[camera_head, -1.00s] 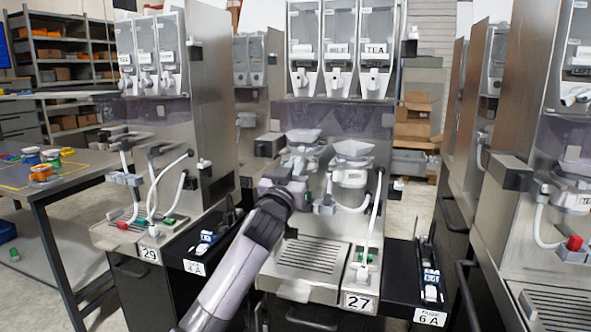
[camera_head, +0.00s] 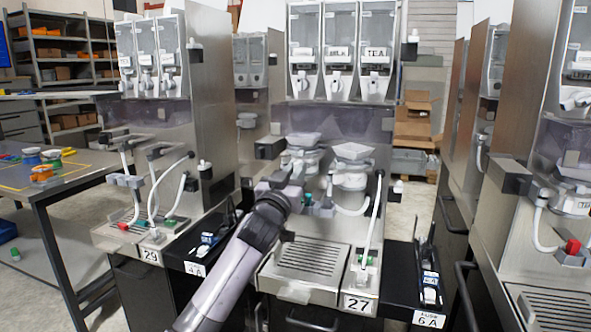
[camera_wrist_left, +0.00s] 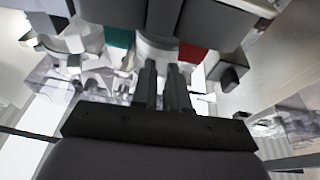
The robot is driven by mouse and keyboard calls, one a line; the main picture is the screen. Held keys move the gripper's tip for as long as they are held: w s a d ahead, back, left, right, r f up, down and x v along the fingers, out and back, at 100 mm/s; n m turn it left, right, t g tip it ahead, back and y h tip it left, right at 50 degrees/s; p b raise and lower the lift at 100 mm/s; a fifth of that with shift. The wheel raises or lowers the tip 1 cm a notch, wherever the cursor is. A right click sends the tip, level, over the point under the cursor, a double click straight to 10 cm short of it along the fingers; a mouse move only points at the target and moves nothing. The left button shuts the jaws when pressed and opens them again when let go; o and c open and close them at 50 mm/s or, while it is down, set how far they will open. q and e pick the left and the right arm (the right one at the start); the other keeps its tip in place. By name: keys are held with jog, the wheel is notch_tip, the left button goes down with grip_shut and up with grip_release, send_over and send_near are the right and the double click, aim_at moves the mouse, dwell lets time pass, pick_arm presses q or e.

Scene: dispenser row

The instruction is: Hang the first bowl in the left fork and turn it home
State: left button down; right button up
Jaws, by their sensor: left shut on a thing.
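My left gripper (camera_head: 291,187) reaches into the middle machine, number 27, from the front and left. It is shut on the left white bowl (camera_head: 303,155), low on its front; the grip itself is hard to see in the head view. In the left wrist view my two fingers (camera_wrist_left: 166,78) are close together against a white part (camera_wrist_left: 155,48), with a teal piece (camera_wrist_left: 118,38) and a red piece (camera_wrist_left: 191,53) beside it. A second white bowl (camera_head: 351,172) stands to the right. The left fork's seat is hidden, so I cannot tell how the bowl sits in it. My right gripper is out of view.
A drip grate (camera_head: 309,259) lies below. A white hose (camera_head: 372,225) stands right of the second bowl. Machine 29 (camera_head: 160,80) is close on the left, with a black shelf (camera_head: 200,253) between. Three canisters (camera_head: 338,50) hang above.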

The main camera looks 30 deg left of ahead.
pick_arm(q)
jog(key=shift+s+a+m+h+p, duration=0.1)
jog(key=shift+a+m+h+p, duration=0.15)
jog(key=shift+h+p, duration=0.4)
jog(key=shift+a+m+h+p, duration=0.15)
jog(key=shift+m+h+p, duration=0.2)
jog(key=shift+h+p, duration=0.25)
jog(key=shift+a+r+m+h+p, duration=0.15)
jog(key=shift+m+h+p, duration=0.1)
jog(key=shift+h+p, duration=0.2)
jog(key=shift+a+m+h+p, duration=0.15)
jog(key=shift+m+h+p, duration=0.15)
jog(key=shift+h, duration=0.2)
jog(key=shift+a+m+h, duration=0.25)
jog(key=shift+m+h, duration=0.1)
jog(key=shift+h, duration=0.35)
jog(key=shift+a+m+h, duration=0.25)
jog(key=shift+m+h, duration=0.2)
jog(key=shift+h, duration=0.4)
jog(key=shift+a+m+h, duration=0.25)
jog(key=shift+m+h, duration=0.2)
jog(key=shift+h, duration=0.4)
